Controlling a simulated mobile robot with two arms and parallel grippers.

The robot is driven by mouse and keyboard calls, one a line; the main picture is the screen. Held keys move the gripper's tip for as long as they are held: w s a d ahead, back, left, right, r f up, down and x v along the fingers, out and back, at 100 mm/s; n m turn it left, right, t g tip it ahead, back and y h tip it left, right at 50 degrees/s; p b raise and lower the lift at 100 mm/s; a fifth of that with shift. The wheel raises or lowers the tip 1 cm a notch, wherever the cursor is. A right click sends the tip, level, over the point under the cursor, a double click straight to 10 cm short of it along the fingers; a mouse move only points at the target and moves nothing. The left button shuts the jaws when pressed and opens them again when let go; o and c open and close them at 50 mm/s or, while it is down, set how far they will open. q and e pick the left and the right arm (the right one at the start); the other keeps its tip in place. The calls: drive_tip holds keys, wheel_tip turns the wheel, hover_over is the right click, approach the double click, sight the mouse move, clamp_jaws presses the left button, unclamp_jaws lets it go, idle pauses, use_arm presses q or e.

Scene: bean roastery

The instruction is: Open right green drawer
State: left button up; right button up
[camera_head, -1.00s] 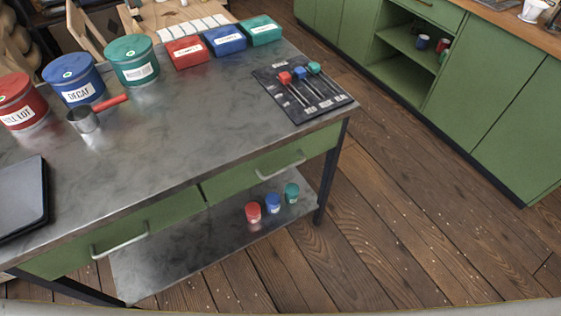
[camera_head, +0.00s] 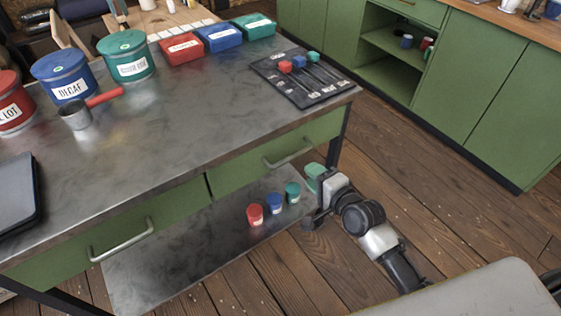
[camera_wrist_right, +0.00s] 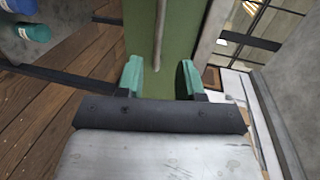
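The right green drawer (camera_head: 237,172) is shut under the right part of the metal tabletop. Its bar handle (camera_head: 289,158) is pale metal. My right gripper (camera_head: 313,178), with green fingertips, is just right of and slightly below the handle, near the table leg. In the right wrist view the gripper (camera_wrist_right: 161,78) is open and empty. The handle (camera_wrist_right: 159,35) runs lengthwise ahead of it, lined up with the gap between the fingers, against the green drawer front (camera_wrist_right: 139,25). I cannot tell that the fingers reach around it. My left gripper is not in view.
The left drawer (camera_head: 60,262) is shut. Red (camera_head: 255,215), blue (camera_head: 275,203) and green (camera_head: 293,191) cups stand on the lower shelf (camera_head: 165,270) near my gripper. The table leg (camera_head: 337,150) is close to it. The wooden floor (camera_head: 400,190) to the right is clear.

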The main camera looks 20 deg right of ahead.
sight(290, 157)
drive_tip(key=b+x, duration=0.1)
drive_tip(key=x, duration=0.9)
drive_tip(key=shift+w, duration=0.25)
clamp_jaws()
